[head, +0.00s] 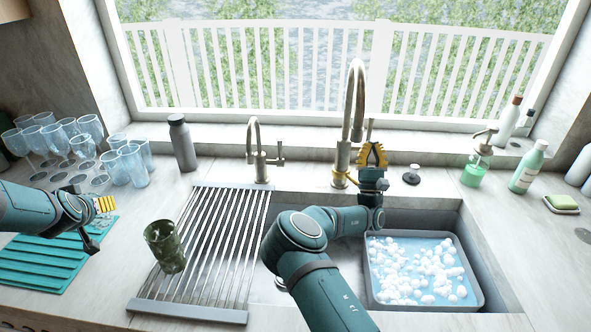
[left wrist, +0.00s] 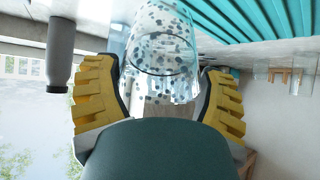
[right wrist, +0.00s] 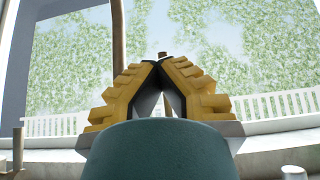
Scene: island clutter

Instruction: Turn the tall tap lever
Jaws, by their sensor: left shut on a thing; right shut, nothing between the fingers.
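The tall tap (head: 352,115) stands behind the sink, with a curved brushed-metal neck. Its upright lever (head: 370,127) shows just above my right gripper (head: 372,150). In the right wrist view, my right gripper (right wrist: 160,66) is shut and empty, with the lever's brown tip (right wrist: 162,54) right beyond its fingertips; I cannot tell whether they touch. The tap's neck (right wrist: 118,50) rises left of them. My left gripper (head: 106,204) is over the left counter. In the left wrist view, it (left wrist: 163,90) is shut on a clear speckled glass (left wrist: 160,50).
A shorter tap (head: 258,160) stands to the left. A dark green glass (head: 165,246) is on the drying rack (head: 190,312). A basin with white foam (head: 481,290) sits in the sink. A soap dispenser (head: 476,168) and bottles stand right, several glasses left, beside a teal mat (head: 40,268).

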